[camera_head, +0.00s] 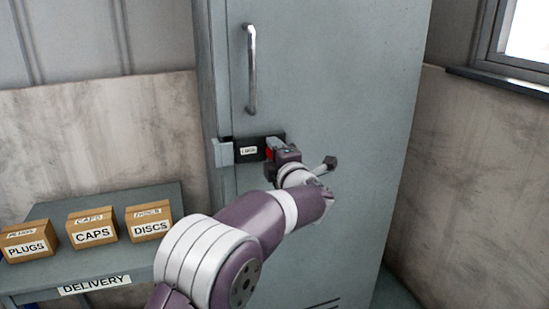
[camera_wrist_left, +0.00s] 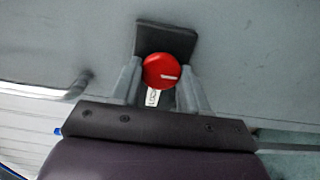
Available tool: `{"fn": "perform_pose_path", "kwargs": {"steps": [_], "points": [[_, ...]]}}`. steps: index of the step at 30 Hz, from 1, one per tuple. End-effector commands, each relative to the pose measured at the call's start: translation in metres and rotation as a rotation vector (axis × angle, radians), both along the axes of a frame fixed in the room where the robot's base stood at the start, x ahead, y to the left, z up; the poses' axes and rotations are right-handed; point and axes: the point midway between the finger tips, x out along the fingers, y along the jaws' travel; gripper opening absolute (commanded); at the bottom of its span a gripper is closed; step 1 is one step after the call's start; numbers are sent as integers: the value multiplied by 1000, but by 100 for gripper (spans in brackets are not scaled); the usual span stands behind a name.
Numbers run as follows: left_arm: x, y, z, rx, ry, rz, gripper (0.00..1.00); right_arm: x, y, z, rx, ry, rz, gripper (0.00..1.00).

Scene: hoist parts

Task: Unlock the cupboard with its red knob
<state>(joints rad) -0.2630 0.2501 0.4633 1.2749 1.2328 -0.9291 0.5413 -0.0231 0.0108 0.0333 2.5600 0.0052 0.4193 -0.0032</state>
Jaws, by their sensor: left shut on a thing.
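The grey cupboard (camera_head: 345,75) stands upright in front of me, with a long vertical metal handle (camera_head: 251,68) on its door. A black lock plate (camera_head: 246,150) with a small white label sits below the handle, beside a light grey block at the door's edge. The red knob (camera_wrist_left: 160,71) is on this plate and has a white mark pointing right in the wrist view. In the head view only a sliver of red shows beside my gripper. My left gripper (camera_wrist_left: 160,80) is shut on the red knob, one finger on each side. My right gripper is not in view.
A grey delivery table (camera_head: 150,255) at the left holds three cardboard boxes, labelled plugs (camera_head: 28,243), caps (camera_head: 92,228) and discs (camera_head: 149,222). A window (camera_head: 515,45) is at the upper right. The floor right of the cupboard looks clear.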

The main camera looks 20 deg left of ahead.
Motion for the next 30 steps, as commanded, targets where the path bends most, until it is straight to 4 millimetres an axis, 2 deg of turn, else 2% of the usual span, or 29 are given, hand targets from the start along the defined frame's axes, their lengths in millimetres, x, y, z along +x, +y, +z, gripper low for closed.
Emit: {"fn": "perform_pose_path", "kwargs": {"steps": [12,13,14,15,24,26,30], "points": [[0,0,-1,-6,-2,0,14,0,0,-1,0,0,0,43],[0,0,-1,-6,-2,0,54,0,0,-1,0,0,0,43],[0,0,-1,-5,-1,0,64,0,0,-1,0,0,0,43],[0,0,-1,-5,-2,0,66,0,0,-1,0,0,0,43],[-3,-2,0,-4,-3,0,66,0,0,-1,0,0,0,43],[-9,-7,1,-4,-3,-1,66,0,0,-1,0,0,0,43],[-38,-27,1,-3,-2,-4,66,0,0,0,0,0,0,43]]}}
